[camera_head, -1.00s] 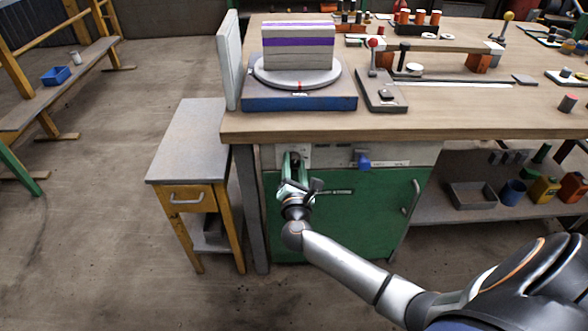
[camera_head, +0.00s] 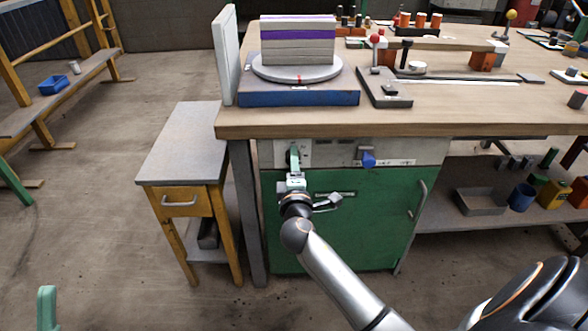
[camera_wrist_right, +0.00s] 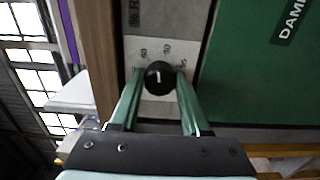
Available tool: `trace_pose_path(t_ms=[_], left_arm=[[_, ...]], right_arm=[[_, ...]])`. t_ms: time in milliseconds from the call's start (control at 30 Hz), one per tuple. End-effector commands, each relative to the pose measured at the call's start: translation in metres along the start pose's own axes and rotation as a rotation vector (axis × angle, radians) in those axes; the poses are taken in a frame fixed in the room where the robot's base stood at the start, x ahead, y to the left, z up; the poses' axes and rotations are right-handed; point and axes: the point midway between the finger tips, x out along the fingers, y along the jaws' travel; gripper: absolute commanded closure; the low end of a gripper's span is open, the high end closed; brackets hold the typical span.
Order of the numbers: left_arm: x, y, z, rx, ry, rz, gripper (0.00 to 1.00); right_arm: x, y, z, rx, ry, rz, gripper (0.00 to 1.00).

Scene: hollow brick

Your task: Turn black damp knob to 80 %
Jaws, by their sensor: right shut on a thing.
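The black damp knob (camera_wrist_right: 159,77) sits on a pale panel with small scale numbers in the right wrist view. A short white mark shows on its face, pointing up in that view; I cannot read the setting surely. My right gripper (camera_wrist_right: 159,85) has its green fingers closed on either side of the knob. In the head view my right gripper (camera_head: 294,160) reaches the left end of the panel under the tabletop and hides the knob. A green piece at the bottom left, probably a finger of my left gripper (camera_head: 47,305), shows only in part.
A blue knob (camera_head: 368,160) is to the right on the same panel (camera_head: 330,153), above a green cabinet door (camera_head: 370,215) with a handle. The wooden tabletop (camera_head: 440,120) overhangs above. A small side table (camera_head: 180,145) stands left. Bricks (camera_head: 297,43) rest on a turntable.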

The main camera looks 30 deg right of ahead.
Motion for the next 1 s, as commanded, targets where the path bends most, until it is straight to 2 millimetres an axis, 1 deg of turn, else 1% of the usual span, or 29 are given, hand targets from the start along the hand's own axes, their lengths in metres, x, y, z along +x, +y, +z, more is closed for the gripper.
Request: trace_pose_path(t_ms=[33, 200, 400, 700, 1000], left_arm=[[-0.005, 0.003, 0.005, -0.006, -0.001, 0.001, 0.00], [-0.011, 0.006, 0.011, -0.021, -0.003, 0.001, 0.00], [-0.015, 0.009, 0.015, -0.037, -0.005, -0.002, 0.00], [-0.018, 0.012, 0.018, -0.048, -0.008, 0.000, 0.00], [-0.018, 0.012, 0.019, -0.049, -0.009, 0.003, 0.00]], right_arm=[[-0.001, -0.005, -0.001, 0.045, 0.001, -0.003, 1.00], [-0.001, -0.004, -0.001, 0.174, 0.001, -0.003, 1.00], [-0.001, -0.004, -0.001, 0.283, 0.000, -0.004, 1.00], [-0.001, -0.003, -0.001, 0.359, 0.001, -0.004, 1.00], [-0.001, -0.002, -0.001, 0.368, 0.002, -0.004, 1.00]])
